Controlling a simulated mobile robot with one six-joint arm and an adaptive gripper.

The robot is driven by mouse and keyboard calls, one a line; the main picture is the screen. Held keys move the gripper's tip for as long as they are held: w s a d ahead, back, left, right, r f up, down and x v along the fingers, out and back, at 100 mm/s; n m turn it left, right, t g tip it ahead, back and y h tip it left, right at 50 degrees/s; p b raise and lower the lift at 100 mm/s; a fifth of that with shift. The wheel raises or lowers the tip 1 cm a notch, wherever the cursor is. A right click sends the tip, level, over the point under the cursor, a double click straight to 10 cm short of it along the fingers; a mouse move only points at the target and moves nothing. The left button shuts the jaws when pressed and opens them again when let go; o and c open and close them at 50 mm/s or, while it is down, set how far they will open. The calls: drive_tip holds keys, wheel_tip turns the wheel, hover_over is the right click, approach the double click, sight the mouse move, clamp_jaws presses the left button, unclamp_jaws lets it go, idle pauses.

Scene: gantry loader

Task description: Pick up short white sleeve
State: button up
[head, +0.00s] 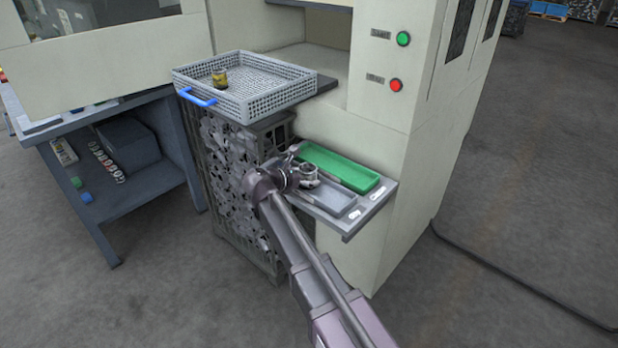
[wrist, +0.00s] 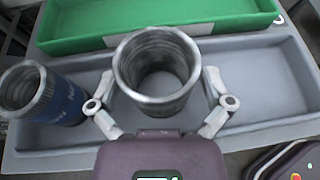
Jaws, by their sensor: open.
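A short, pale silvery hollow sleeve (wrist: 157,95) stands upright in the grey tray (wrist: 262,90) in the wrist view, its open end facing up. My gripper (wrist: 159,80) is open, with one finger on each side of this sleeve. I cannot tell if either finger touches it.
A green tray (head: 340,167) lies behind the grey one on a shelf of the cream machine. A grey mesh basket (head: 290,92) with a blue handle holds a brownish part (head: 220,78). A dark workbench (head: 85,120) stands at left. Open floor lies right.

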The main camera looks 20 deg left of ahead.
sight(313, 164)
drive_tip(key=c, duration=1.2)
drive_tip(key=shift+o, duration=0.2)
drive_tip(key=shift+r, duration=0.1)
wheel_tip(313, 164, up, 4)
drive_tip(key=p, duration=0.4)
drive_tip(key=s+a+p, duration=0.1)
drive_tip(key=s+a, duration=0.3)
drive_tip(key=s, duration=1.1)
drive_tip(key=shift+s+r, duration=0.25)
drive_tip(key=shift+r, duration=0.15)
drive_tip(key=shift+a, duration=0.1)
